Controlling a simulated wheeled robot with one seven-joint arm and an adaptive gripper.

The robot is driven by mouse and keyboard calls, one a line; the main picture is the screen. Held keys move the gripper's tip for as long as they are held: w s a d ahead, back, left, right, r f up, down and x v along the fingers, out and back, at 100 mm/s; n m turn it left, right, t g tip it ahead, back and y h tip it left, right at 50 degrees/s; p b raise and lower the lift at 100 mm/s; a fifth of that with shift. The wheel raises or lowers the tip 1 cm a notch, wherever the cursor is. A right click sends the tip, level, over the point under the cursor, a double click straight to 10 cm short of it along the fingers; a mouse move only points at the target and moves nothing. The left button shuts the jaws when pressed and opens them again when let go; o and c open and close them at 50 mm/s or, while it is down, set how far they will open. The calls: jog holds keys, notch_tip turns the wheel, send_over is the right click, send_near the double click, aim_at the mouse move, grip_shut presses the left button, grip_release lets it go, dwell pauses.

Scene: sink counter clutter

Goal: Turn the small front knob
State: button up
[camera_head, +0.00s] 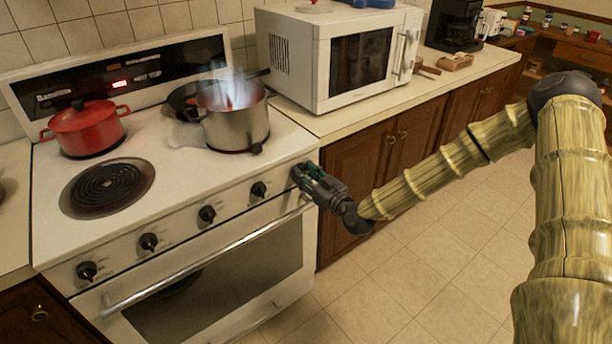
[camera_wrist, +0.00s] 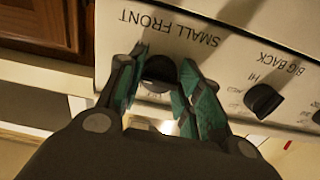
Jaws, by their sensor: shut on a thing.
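The small front knob (camera_wrist: 160,70) is a black knob under the upside-down "SMALL FRONT" label in the wrist view. It sits between the green-padded fingers of my gripper (camera_wrist: 162,82), which are closed on its sides. In the head view my gripper (camera_head: 306,178) is at the right end of the stove's front panel and hides this knob. The stove (camera_head: 200,165) is white. The knob's exact turn angle is hard to tell, as the fingers cover part of it.
Other black knobs line the panel, the nearest being the big back knob (camera_wrist: 264,101). The oven handle (camera_head: 205,262) runs below. A steaming metal pot (camera_head: 235,125) and a red pot (camera_head: 88,130) stand on the stove. A microwave (camera_head: 335,60) is on the counter. The floor (camera_head: 420,260) is clear.

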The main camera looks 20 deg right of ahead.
jog(key=shift+m, duration=0.3)
jog(key=o, duration=1)
jog(key=shift+o, duration=0.2)
jog(key=v, duration=1.2)
jog(key=shift+d, duration=0.1)
